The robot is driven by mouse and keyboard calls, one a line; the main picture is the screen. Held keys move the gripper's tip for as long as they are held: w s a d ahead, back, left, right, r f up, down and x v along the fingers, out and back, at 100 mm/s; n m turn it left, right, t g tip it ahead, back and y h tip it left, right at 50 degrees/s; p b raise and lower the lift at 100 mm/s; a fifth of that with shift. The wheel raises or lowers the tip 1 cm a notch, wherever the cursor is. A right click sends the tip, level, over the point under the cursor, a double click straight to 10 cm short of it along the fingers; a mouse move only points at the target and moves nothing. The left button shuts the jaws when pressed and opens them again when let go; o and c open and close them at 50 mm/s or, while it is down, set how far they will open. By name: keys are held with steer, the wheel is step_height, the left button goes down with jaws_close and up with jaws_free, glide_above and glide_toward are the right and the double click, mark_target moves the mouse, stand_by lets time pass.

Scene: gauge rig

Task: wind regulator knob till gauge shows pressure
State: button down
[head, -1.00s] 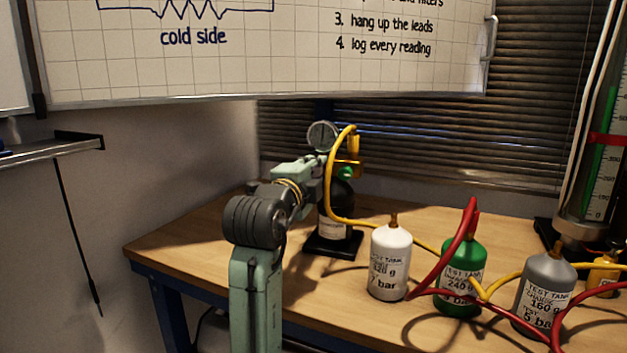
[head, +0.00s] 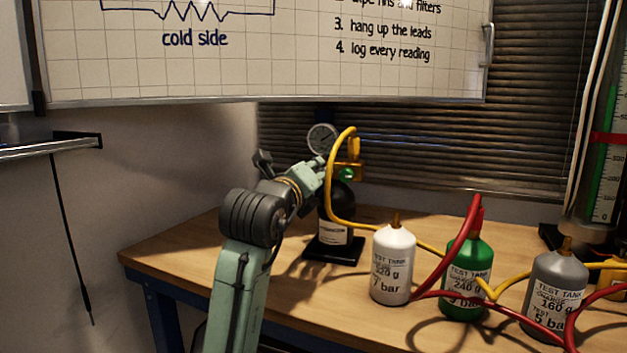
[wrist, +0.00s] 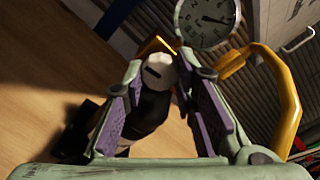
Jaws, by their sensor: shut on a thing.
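The regulator knob (wrist: 158,73) is a pale round cap with a dark slot, between my fingertips in the wrist view. My gripper (wrist: 161,67) is shut on it, one purple-padded finger on each side. The gauge (wrist: 207,19) has a white dial with a dark needle, just beyond the fingers; its reading is too small to tell. In the head view the gauge (head: 322,138) sits above the black bottle (head: 341,196), and my gripper (head: 319,170) reaches in from the left, hiding the knob there.
A yellow hose (head: 331,195) loops close to the right of my gripper. A white tank (head: 393,266), a green tank (head: 466,277) and a grey tank (head: 555,290) stand to the right among red hoses. The bench's left end (head: 200,247) is clear.

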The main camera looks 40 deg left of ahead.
steer(key=shift+m, duration=0.6)
steer(key=c, duration=1.3)
jaws_free()
steer(key=shift+s, duration=0.1)
steer(key=v, duration=1.2)
